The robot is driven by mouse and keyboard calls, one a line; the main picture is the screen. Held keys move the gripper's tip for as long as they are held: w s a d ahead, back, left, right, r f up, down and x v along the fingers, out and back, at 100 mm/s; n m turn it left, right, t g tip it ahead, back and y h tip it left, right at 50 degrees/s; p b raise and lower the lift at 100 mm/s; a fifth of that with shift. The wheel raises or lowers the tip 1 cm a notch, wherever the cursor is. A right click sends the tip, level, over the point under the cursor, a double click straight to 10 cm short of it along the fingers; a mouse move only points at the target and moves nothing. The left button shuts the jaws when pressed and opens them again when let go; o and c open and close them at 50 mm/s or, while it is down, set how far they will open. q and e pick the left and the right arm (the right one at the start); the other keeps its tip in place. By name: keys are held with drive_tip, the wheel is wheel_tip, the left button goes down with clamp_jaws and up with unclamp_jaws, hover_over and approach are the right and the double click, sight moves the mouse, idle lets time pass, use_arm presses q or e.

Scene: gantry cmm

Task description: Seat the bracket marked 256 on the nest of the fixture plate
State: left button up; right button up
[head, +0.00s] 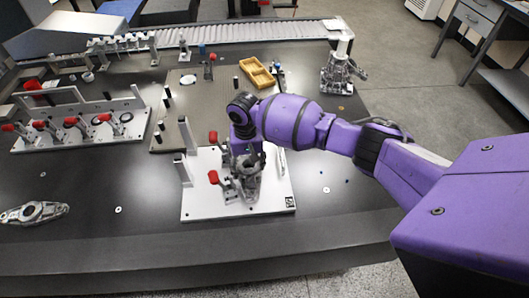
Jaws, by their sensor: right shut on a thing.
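The white fixture plate (262,202) lies on the dark table in the middle of the view, with red-tipped clamps and upright posts along its left side. My right gripper (248,166) comes in from the right and is over this plate, pointing down. It is shut on a grey metal part (243,188), which appears to be the bracket, low over the plate among the clamps. No number can be read on it. The nest is hidden by the gripper and the part, and I cannot tell whether the part touches it. My left gripper is not in view.
Another white fixture (85,138) with several red-tipped clamps stands at the left. A loose grey bracket (34,212) lies at the front left. A yellow tray (257,73) is behind the plate, and a grey metal assembly (341,72) stands at the back right. The front left table is mostly clear.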

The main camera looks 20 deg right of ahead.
drive_tip(key=shift+w+f, duration=0.1)
drive_tip(key=shift+f, duration=0.5)
idle(0.3)
drive_tip(key=o, duration=1.7)
drive_tip(key=shift+c, duration=0.2)
drive_tip(key=shift+o, duration=0.2)
wheel_tip(320, 180, up, 12)
